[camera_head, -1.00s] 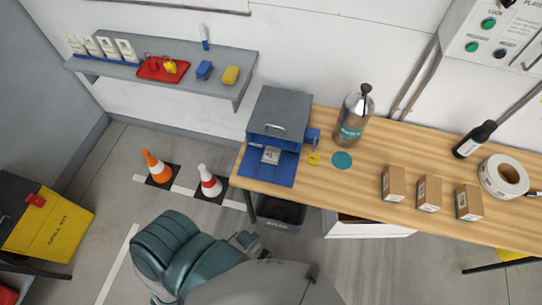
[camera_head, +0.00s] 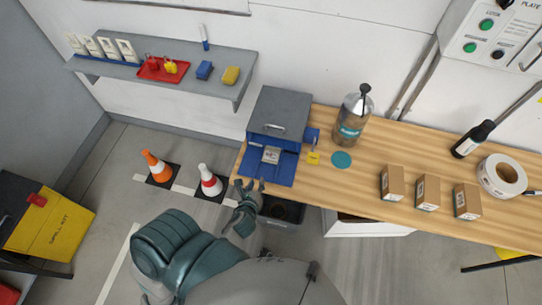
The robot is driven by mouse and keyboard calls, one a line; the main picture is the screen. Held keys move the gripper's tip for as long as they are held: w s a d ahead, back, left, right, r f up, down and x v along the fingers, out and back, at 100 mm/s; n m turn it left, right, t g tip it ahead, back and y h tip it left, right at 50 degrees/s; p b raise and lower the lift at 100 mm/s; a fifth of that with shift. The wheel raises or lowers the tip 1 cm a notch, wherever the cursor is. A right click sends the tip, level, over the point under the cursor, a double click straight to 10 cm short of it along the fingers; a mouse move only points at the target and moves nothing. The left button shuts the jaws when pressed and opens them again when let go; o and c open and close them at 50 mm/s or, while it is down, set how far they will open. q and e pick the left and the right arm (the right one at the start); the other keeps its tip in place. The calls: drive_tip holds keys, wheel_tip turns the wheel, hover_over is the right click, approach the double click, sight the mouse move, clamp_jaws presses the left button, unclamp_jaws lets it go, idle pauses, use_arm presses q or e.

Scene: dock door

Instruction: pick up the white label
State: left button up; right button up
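The white label (camera_head: 271,155) lies at the front of the grey and blue printer (camera_head: 280,120), over its blue tray (camera_head: 283,176). My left gripper (camera_head: 250,184) is just below and left of the tray in the picture, near the table's front edge. Its two fingers point up toward the printer and stand apart, with nothing seen between them. The label is apart from the gripper. My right gripper is out of view.
On the wooden table (camera_head: 310,188) stand a pump bottle (camera_head: 352,118), small cartons (camera_head: 392,183), a dark bottle (camera_head: 473,139) and a tape roll (camera_head: 502,176). A yellow padlock (camera_head: 313,157) and a teal disc (camera_head: 341,160) are right of the tray. A dark bin (camera_head: 283,211) is below.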

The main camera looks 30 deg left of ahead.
use_arm(q)
drive_tip(key=w+m+t, duration=0.1)
drive_tip(key=m, duration=0.4)
drive_tip(key=b, duration=0.1)
approach(271, 155)
drive_tip(key=shift+m+t, duration=0.3)
drive_tip(key=shift+m, duration=0.1)
drive_tip(key=x, duration=0.4)
drive_tip(key=shift+w+a+f, duration=0.2)
drive_tip(key=shift+w+f, duration=0.1)
drive_tip(key=shift+x, duration=1.2)
drive_tip(key=shift+w+a+f+h+b, duration=0.15)
drive_tip(key=shift+w+f+b, duration=0.1)
drive_tip(key=shift+w, duration=0.2)
drive_tip(key=shift+w+a+f+h+b, duration=0.15)
drive_tip(key=shift+w+a+f, duration=0.1)
drive_tip(key=shift+w, duration=0.25)
clamp_jaws()
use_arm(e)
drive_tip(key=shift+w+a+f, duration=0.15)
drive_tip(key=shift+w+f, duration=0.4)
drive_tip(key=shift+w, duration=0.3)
